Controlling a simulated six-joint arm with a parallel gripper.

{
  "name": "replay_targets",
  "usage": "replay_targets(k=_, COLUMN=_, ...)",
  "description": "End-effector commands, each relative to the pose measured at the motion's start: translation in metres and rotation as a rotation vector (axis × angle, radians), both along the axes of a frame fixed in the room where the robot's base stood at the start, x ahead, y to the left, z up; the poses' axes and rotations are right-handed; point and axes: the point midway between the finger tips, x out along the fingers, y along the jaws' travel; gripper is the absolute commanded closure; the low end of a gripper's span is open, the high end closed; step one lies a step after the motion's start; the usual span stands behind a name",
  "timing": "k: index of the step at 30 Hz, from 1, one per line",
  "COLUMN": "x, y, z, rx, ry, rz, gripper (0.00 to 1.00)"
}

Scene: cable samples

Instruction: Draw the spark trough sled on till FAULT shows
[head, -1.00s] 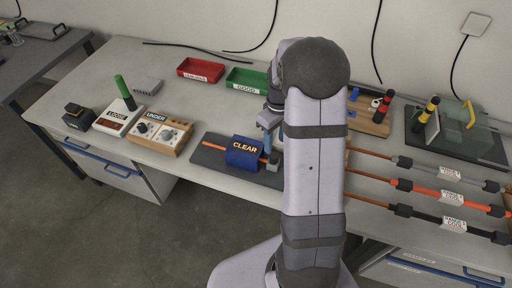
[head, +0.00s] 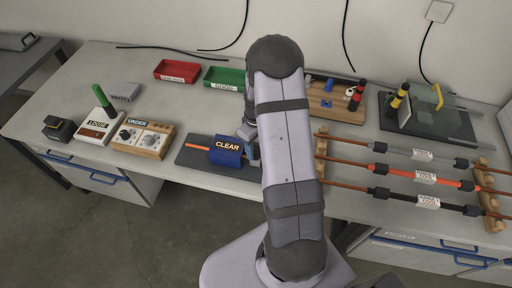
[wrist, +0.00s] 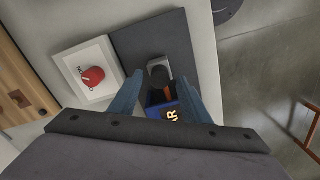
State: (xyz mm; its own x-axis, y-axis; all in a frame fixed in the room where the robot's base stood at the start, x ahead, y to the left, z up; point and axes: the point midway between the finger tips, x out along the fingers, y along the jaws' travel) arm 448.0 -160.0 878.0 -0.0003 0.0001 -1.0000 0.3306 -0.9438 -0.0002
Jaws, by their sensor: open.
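The dark blue sled (head: 226,151) reads CLEAR. It sits on a dark flat base (head: 192,156) with an orange cable running into its left side. My gripper (wrist: 165,80) is open, its two blue fingers pointing down at the base. In the wrist view the sled (wrist: 157,110) shows between the fingers, partly hidden by the gripper body, with part of its lettering visible. A grey block with a black round end (wrist: 160,73) also shows between the fingertips. Contact with the sled cannot be told. In the head view my arm hides the base's right end.
A wooden box reading UNDER (head: 143,138) and a white box reading LOOSE (head: 101,129) stand left of the base. Red (head: 176,71) and green (head: 224,79) trays lie behind. A white plate with a red knob (wrist: 93,76) is beside the base. Cables on wooden racks lie right.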

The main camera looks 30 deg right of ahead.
Motion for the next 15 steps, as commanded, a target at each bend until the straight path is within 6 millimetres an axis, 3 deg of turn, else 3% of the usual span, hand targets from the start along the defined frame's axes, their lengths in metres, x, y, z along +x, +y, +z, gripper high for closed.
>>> replay_targets(k=6, x=-0.0005, y=0.0002, z=-0.0111, rx=0.001, ry=0.001, rz=0.000, gripper=0.57)
replay_targets(k=15, x=-0.0001, y=0.0001, z=-0.0124, rx=0.000, ry=0.000, rz=0.000, gripper=0.59)
